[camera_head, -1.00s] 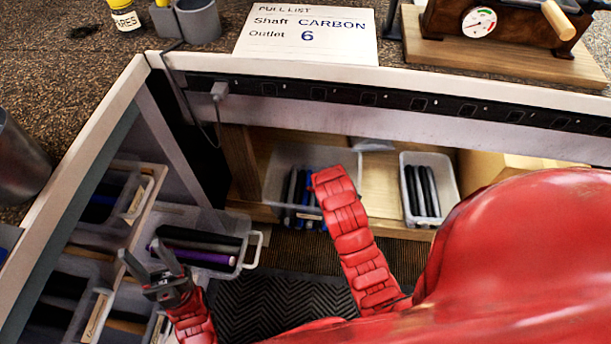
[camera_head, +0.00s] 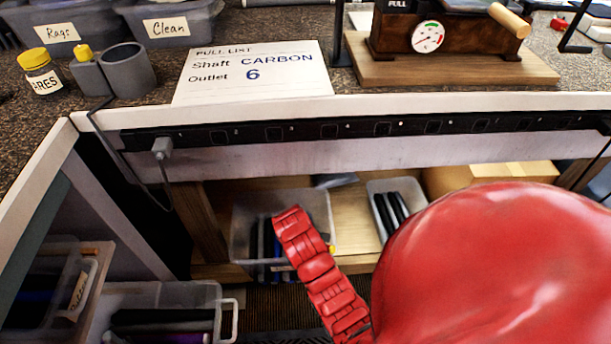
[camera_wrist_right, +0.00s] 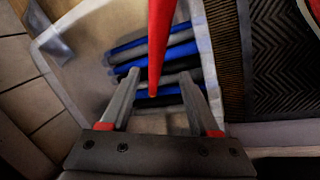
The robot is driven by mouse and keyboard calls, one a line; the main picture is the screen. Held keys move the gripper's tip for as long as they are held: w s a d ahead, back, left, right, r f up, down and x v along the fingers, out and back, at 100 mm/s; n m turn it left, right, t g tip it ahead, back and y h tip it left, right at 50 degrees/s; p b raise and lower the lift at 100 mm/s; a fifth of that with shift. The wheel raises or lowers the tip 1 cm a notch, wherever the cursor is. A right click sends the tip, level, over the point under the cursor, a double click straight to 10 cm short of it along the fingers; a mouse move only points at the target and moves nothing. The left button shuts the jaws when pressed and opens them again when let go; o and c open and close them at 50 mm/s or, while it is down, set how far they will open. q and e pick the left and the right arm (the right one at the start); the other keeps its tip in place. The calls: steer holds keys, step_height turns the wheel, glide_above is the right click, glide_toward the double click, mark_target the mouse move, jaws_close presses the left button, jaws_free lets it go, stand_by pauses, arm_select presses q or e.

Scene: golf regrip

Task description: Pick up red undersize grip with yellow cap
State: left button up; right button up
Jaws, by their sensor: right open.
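In the right wrist view, a red tapered grip (camera_wrist_right: 158,45) runs from the top edge down between my fingers, its narrow end over a row of blue and black grips (camera_wrist_right: 165,58). Its cap is not visible there. My right gripper (camera_wrist_right: 155,88) is open, with one finger on each side of the grip's narrow end; I cannot tell if either touches it. In the head view, a small yellow spot (camera_head: 331,249), possibly the cap, shows at the right side of the clear bin (camera_head: 243,215), beside my red right arm. The right gripper is hidden there. My left gripper is out of view.
A second bin (camera_head: 375,187) with black grips stands to the right on the wooden shelf. The counter's edge (camera_head: 400,105) with its power strip (camera_head: 330,131) overhangs the bins. A drawer bin (camera_head: 160,295) is at lower left. A pull-list sign (camera_head: 250,75) lies on the counter.

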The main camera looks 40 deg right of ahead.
steer(key=b+x, duration=0.1)
steer(key=x, duration=0.5)
steer(key=shift+w+d+f+b, duration=0.15)
steer(key=shift+w+d+b, duration=0.15)
steer(key=shift+b, duration=0.05)
jaws_close()
